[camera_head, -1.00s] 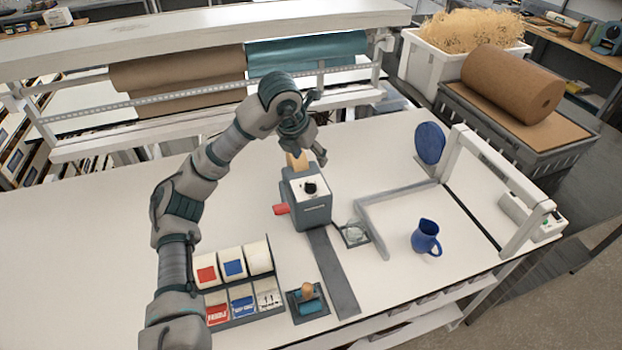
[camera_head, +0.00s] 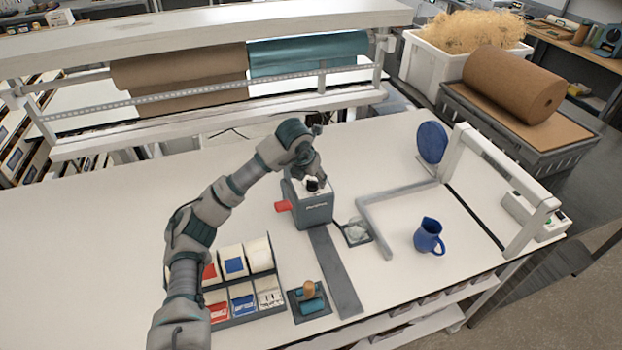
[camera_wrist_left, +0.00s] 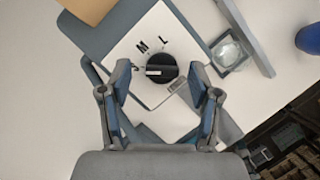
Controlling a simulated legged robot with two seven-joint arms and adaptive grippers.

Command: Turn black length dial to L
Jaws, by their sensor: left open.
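The black length dial (camera_head: 312,186) sits on the white top plate of a grey tape machine (camera_head: 313,212). In the left wrist view the dial (camera_wrist_left: 168,62) shows a pale pointer mark toward the left of the picture. The letters M and L are printed on the plate (camera_wrist_left: 128,53) above it. My left gripper (camera_wrist_left: 160,72) is open, with one finger on each side of the dial; I cannot tell whether they touch it. In the head view my left gripper (camera_head: 313,174) is just above the machine and partly covers its top.
A red lever (camera_head: 283,206) sticks out at the machine's left. Label rolls and cards (camera_head: 233,262) and a teal-based stamp (camera_head: 312,304) stand in front. A blue jug (camera_head: 429,237) and a white frame (camera_head: 487,170) are to the right. The table's left side is clear.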

